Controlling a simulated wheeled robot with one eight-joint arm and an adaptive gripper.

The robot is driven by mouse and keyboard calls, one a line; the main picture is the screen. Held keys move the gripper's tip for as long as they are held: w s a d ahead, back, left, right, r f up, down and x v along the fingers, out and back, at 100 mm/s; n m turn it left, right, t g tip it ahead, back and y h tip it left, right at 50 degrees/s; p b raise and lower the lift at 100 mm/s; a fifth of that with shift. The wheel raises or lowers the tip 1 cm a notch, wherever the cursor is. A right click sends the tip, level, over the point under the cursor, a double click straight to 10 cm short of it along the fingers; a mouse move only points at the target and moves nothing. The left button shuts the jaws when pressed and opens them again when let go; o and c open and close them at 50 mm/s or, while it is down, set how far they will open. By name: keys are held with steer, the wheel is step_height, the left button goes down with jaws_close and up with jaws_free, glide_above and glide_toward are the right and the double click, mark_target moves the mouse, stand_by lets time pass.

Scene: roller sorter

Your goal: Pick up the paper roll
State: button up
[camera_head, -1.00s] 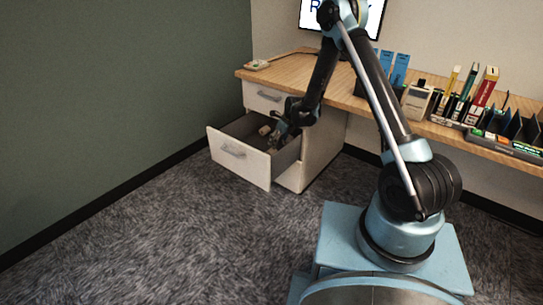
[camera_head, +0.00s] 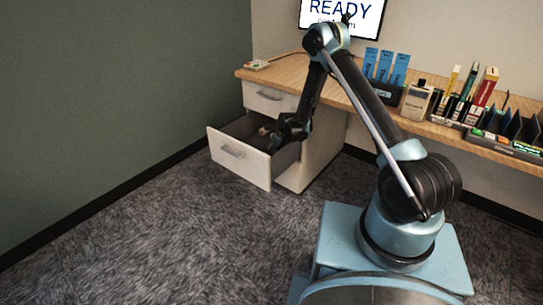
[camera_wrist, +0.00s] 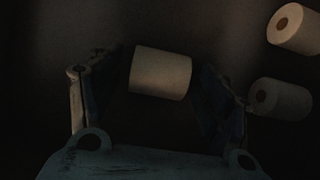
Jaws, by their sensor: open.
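A white paper roll (camera_wrist: 160,74) lies on its side in the dark drawer, between the two fingers of my gripper (camera_wrist: 160,90) in the wrist view. My gripper is open, with one finger on each side of this roll; I cannot tell whether either finger touches it. Two more paper rolls, one at the upper right (camera_wrist: 296,28) and one below it (camera_wrist: 280,99), lie outside the right finger. In the head view my gripper (camera_head: 278,138) reaches down into the open drawer (camera_head: 238,156), and the rolls are mostly hidden there.
The drawer walls stand close around my gripper. A wooden desk (camera_head: 300,86) is above the drawer, with a closed upper drawer (camera_head: 270,97) under its top. Blue holders, a bottle (camera_head: 416,102) and books stand on the desk. The carpeted floor in front is clear.

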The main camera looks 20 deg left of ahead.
steer(key=shift+a+f, duration=0.1)
steer(key=shift+f, duration=0.25)
steer(key=c, duration=1.1)
steer(key=shift+c, duration=0.2)
